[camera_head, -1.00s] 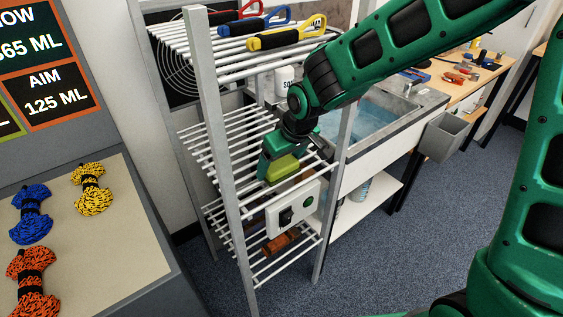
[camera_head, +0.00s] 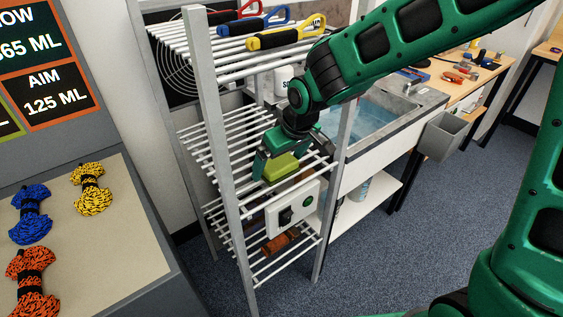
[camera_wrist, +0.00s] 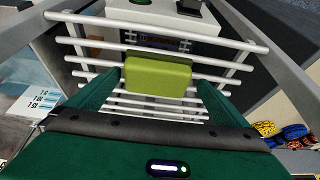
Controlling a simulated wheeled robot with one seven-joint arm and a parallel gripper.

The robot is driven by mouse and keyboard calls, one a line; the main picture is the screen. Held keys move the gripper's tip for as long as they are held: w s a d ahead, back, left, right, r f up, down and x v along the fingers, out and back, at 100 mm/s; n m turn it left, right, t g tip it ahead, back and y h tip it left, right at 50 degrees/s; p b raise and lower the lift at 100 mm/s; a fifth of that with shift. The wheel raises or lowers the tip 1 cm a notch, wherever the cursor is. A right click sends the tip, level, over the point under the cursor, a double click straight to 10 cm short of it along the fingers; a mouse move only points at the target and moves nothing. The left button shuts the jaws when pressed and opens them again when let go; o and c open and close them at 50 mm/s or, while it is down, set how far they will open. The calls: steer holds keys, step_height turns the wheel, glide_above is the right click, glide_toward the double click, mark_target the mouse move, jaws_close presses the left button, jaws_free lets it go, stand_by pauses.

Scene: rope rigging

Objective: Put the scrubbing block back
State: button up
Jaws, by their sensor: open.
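The scrubbing block is a yellow-green block. In the head view the block (camera_head: 281,167) rests on the white bars of the rack's middle shelf, near its front edge. In the wrist view the block (camera_wrist: 158,76) lies across the bars just beyond and between my fingertips. My gripper (camera_head: 268,163) is at the middle shelf, its fingers spread. In the wrist view my gripper (camera_wrist: 160,92) shows one green finger on each side of the block, with small gaps.
The grey-framed rack (camera_head: 222,150) has posts close to my arm. Several coloured-handled tools lie on its top shelf, including a yellow one (camera_head: 285,38). A switch box (camera_head: 293,209) hangs below the middle shelf. A sink (camera_head: 372,113) stands behind. Rope bundles (camera_head: 90,188) lie at left.

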steer(key=v, duration=1.1)
steer(key=s+d+f+m+g+h, duration=0.15)
steer(key=s+d+m, duration=0.25)
steer(key=d, duration=0.9)
steer(key=s+d+m+h, duration=0.2)
steer(key=s+d+m, duration=0.15)
steer(key=d, duration=0.85)
steer(key=s+d+f+m+g, duration=0.1)
steer(key=s+d+m, duration=0.2)
steer(key=s+d, duration=0.2)
steer(key=s+d+f+m+g+y, duration=0.1)
steer(key=s+d+m, duration=0.2)
steer(key=s, duration=0.8)
steer(key=d, duration=0.2)
steer(key=shift+s+d, duration=0.3)
steer(key=shift+s, duration=0.1)
steer(key=shift+f, duration=0.15)
